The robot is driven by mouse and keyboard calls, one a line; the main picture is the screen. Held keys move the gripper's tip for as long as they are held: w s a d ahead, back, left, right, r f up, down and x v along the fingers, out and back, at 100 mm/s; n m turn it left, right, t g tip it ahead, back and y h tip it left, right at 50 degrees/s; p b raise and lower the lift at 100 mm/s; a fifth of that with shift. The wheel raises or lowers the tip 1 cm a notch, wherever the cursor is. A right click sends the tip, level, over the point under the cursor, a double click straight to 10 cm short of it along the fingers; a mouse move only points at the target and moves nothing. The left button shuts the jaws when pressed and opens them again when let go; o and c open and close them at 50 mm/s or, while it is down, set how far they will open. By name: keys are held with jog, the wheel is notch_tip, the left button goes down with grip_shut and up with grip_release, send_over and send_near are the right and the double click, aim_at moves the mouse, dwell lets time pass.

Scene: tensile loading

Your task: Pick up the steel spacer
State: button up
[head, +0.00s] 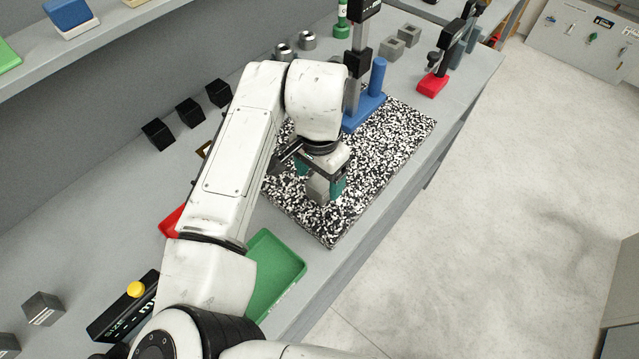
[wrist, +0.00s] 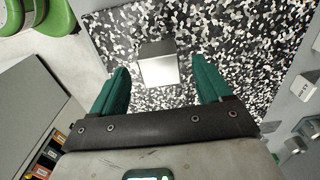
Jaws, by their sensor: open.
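A plain grey metal block, which I take for the steel spacer (head: 318,190), is at the speckled black-and-white mat (head: 400,130). In the wrist view the spacer (wrist: 158,70) shows a bright square face between the two green fingers, with gaps on both sides. My gripper (head: 322,180) is open over the mat, its fingers either side of the spacer. The gripper also shows in the wrist view (wrist: 161,72). Whether the fingertips reach down beside the spacer I cannot tell. My arm hides part of the mat.
A blue-based stand (head: 363,112) with a tall column rises at the mat's far end. A green tray (head: 272,268) lies at the near end. Several black cubes (head: 190,112) line the back left. A red-based stand (head: 432,85) is at the far right. The bench's front edge runs along the mat's right.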

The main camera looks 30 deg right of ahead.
aim_at(320, 182)
jog(key=shift+f+p, duration=0.3)
jog(key=shift+f, duration=1.5)
jog(key=shift+d+r, duration=0.1)
grip_shut()
